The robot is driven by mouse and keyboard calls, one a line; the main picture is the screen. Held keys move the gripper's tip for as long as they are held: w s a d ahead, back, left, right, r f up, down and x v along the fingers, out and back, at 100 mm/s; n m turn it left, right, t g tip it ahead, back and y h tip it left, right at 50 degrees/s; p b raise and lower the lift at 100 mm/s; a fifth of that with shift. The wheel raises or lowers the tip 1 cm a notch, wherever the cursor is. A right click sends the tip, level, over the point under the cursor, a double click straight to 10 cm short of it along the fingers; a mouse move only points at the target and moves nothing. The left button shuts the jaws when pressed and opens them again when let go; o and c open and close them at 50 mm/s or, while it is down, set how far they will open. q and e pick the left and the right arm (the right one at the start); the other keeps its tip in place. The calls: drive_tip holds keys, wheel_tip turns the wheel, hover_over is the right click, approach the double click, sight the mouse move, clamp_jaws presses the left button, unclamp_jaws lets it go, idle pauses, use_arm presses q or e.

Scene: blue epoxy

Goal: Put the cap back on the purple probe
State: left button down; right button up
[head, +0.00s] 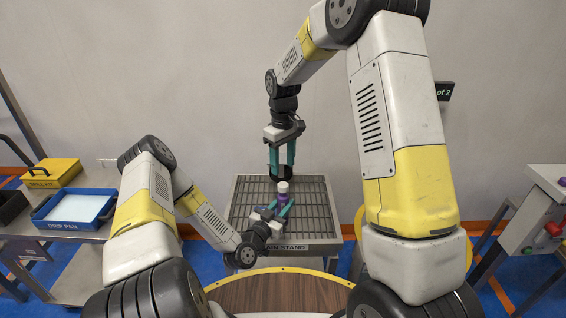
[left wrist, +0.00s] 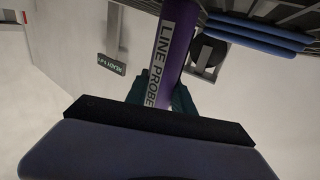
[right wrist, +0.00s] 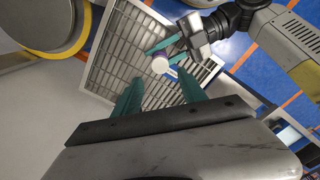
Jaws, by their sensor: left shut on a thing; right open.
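The purple probe (head: 283,197) stands roughly upright over the drain stand. In the left wrist view the probe (left wrist: 174,45) shows a white "LINE PROBE" label. My left gripper (head: 276,208) is shut around it from the side. A white round piece (head: 283,186) sits at its upper end, and it also shows in the right wrist view (right wrist: 160,65). I cannot tell whether this is the cap or the probe's own end. I see no other clear cap. My right gripper (head: 282,170) points down above the white piece, open and empty, with a small gap.
The drain stand (head: 240,225) has a slatted grate with a raised rim. A round wooden table (head: 280,290) is in front. At left, a blue drip pan (head: 75,208) and a yellow spill kit (head: 52,172) rest on a cart. A grey control box (head: 540,215) stands at right.

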sight(283, 185)
drive_tip(key=shift+f, duration=4)
clamp_jaws()
drive_tip(key=shift+o, duration=0.6)
unclamp_jaws()
wheel_tip(283, 185, up, 12)
